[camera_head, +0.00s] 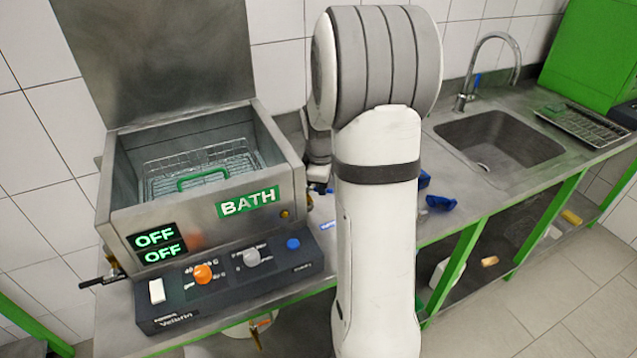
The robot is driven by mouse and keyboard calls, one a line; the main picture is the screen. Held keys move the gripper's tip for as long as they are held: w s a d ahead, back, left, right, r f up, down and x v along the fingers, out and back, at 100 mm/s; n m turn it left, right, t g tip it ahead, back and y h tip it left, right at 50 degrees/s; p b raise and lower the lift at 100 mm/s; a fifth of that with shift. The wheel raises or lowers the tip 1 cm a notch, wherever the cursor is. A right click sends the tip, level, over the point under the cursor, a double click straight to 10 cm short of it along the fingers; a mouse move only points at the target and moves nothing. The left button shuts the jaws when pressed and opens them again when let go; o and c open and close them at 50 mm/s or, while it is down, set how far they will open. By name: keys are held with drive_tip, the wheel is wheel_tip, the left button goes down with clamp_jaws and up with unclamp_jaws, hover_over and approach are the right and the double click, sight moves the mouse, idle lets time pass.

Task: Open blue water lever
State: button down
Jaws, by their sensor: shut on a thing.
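My gripper (319,187) is small and dark in the camera_head view, just right of the metal bath, and my own arm covers much of it. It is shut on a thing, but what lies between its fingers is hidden. I cannot make out a blue water lever at the gripper. A small blue part (476,81) shows beside the sink tap (490,62) at the back, well away from my gripper. Two blue objects (440,202) lie on the counter right of my arm; their exact shape is unclear.
The open metal bath (190,205) holds a wire basket (205,165) and shows OFF twice. A control box (228,285) stands before it. A black-handled lever (103,281) sticks out at the bath's lower left. The sink (500,140) is at right.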

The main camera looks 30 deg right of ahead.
drive_tip(key=shift+w+r, duration=0.1)
idle(0.3)
drive_tip(key=c, duration=1.5)
unclamp_jaws()
drive_tip(key=shift+o, duration=0.2)
wheel_tip(320, 180, up, 8)
drive_tip(key=s+a, duration=0.1)
drive_tip(key=shift+s+f+b, duration=0.2)
drive_tip(key=shift+f+b, duration=0.05)
drive_tip(key=shift+b, duration=0.05)
